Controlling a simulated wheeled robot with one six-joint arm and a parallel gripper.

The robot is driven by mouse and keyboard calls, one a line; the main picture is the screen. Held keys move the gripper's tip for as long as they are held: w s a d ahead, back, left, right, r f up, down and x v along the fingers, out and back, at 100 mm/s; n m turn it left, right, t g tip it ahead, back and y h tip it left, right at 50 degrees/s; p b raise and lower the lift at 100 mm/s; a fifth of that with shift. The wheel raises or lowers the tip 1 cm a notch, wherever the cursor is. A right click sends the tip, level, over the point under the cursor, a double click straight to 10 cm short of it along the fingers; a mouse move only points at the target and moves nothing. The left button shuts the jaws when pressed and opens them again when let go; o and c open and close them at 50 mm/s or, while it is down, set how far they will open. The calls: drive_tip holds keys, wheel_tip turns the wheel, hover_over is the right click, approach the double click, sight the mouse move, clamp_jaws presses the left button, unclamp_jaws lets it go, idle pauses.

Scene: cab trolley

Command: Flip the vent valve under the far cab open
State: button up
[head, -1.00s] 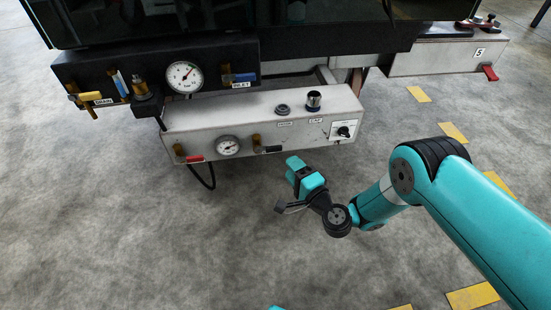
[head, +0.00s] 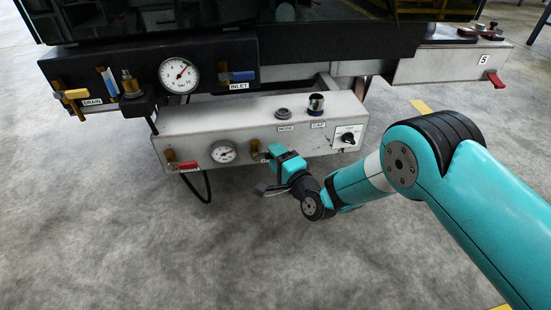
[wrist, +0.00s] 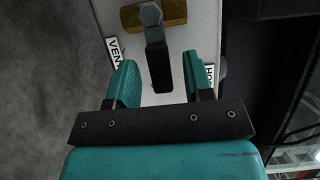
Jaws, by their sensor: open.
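The vent valve has a brass body (wrist: 172,14) and a black lever (wrist: 157,66), with a white VENT label (wrist: 114,50) beside it in the wrist view. My gripper (wrist: 158,62) is open, with one finger on each side of the lever. A gap shows between the lever and each finger. In the head view, my gripper (head: 274,157) is at the front face of the light grey box (head: 200,122) under the cab. It hides the lever there; only part of the brass body (head: 255,147) shows.
Left on the same box are a gauge (head: 223,152) and a red-handled valve (head: 183,165). A knob (head: 347,138) sits at its right end. The dark panel above bears DRAIN (head: 92,101) and INLET (head: 239,86) labels. Open floor lies in front.

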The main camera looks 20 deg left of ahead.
drive_tip(key=shift+w+a, duration=0.35)
drive_tip(key=shift+a, duration=0.1)
clamp_jaws()
drive_tip(key=shift+r, duration=0.15)
